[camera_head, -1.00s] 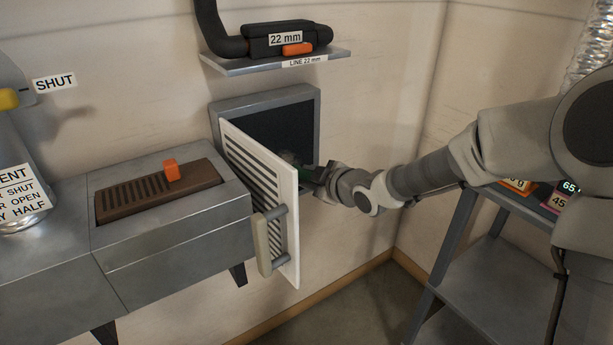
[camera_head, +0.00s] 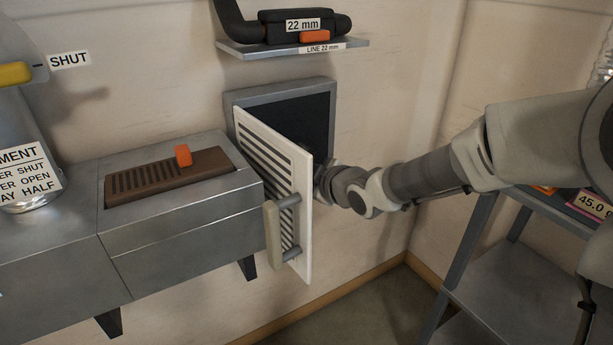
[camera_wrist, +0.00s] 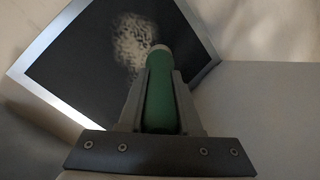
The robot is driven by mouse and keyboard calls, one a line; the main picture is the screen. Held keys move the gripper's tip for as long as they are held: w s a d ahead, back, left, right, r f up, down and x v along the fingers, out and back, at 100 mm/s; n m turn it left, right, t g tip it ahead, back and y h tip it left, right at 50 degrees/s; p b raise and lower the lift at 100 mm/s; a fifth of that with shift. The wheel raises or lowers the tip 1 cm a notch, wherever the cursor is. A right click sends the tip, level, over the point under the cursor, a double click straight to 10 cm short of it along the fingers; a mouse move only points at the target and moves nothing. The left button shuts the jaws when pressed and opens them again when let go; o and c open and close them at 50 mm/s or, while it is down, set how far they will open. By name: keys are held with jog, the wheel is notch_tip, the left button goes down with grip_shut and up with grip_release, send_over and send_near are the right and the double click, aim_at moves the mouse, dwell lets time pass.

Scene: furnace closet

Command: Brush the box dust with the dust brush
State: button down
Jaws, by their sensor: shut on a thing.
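The wall box (camera_head: 281,95) has a grey metal frame and a dark inside. It is open, with its white slatted door (camera_head: 262,160) swung out in front. In the wrist view the box's dark back (camera_wrist: 85,65) bears a pale speckled dust patch (camera_wrist: 130,38). My gripper (camera_wrist: 160,85) is shut on the green handle of the dust brush (camera_wrist: 160,100), which points toward the dust. The handle's pale far end lies at the patch's lower edge; I cannot tell whether it touches. The bristles do not show clearly. In the head view the door hides the brush and my fingers.
The door's handle (camera_head: 272,235) sticks out at its lower front. A metal cabinet with a brown slotted panel (camera_head: 170,176) stands left. A shelf (camera_head: 290,48) with a 22 mm block is above the box. A metal stand (camera_head: 510,265) is at right.

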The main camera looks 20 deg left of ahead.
jog(key=w+d+p, duration=0.5)
jog(key=w+p, duration=0.1)
jog(key=shift+w+d, duration=0.35)
dwell(0.9)
jog(key=shift+s+a+b, duration=1.45)
jog(key=shift+s+b, duration=0.1)
jog(key=shift+s, duration=0.2)
